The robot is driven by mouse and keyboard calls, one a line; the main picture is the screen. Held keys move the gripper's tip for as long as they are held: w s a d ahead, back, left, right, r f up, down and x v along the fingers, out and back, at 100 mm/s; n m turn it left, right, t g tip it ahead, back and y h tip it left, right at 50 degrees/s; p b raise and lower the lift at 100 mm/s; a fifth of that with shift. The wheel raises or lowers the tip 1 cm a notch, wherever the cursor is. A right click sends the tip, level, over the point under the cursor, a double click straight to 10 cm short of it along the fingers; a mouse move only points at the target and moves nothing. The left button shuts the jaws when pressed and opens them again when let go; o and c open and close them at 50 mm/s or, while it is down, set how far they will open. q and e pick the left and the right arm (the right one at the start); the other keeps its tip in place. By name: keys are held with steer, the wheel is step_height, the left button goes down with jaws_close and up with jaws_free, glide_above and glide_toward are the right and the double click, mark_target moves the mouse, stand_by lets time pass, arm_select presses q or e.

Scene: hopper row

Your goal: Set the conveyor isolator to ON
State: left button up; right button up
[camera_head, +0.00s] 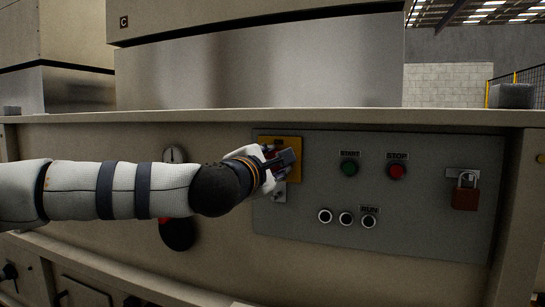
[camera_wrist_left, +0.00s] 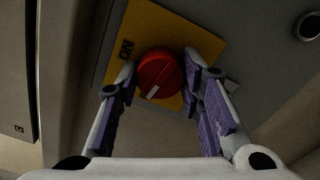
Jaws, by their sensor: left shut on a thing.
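The conveyor isolator is a red rotary knob (camera_wrist_left: 160,72) on a yellow plate (camera_wrist_left: 140,27), which also shows on the grey panel in the head view (camera_head: 294,142). An ON label (camera_wrist_left: 125,48) is on the plate, up and left of the knob in the left wrist view. The knob's white mark (camera_wrist_left: 153,91) is at its lower left side, away from the label. My left gripper (camera_head: 281,162) is at the plate, its purple-padded fingers shut on either side of the knob. In the head view the fingers mostly hide the knob. My right gripper is out of view.
Right of the plate on the panel are a green START button (camera_head: 349,168), a red STOP button (camera_head: 397,171), several round indicators with a RUN label (camera_head: 369,210), and a red-brown padlock (camera_head: 466,192). A ledge (camera_head: 330,117) runs above the panel.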

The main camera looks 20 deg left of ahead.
arm_select(q)
steer(key=m+p, duration=0.2)
steer(key=m, duration=0.1)
steer(key=m+p, duration=0.3)
steer(key=m, duration=0.1)
steer(key=r+m+p, duration=0.1)
steer(key=m+p, duration=0.1)
steer(key=m, duration=0.2)
steer(key=shift+s+p, duration=0.1)
steer(key=shift+p, duration=0.3)
steer(key=m+p, duration=0.1)
steer(key=m, duration=0.2)
steer(key=shift+f, duration=0.1)
steer(key=shift+f+m+p, duration=0.2)
steer(key=shift+m+p, duration=0.35)
steer(key=shift+m, duration=0.55)
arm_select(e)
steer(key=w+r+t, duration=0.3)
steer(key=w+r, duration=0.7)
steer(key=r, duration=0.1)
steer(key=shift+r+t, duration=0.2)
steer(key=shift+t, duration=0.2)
arm_select(q)
steer(key=shift+f, duration=0.1)
steer(key=o, duration=1.2)
steer(key=shift+c, duration=0.2)
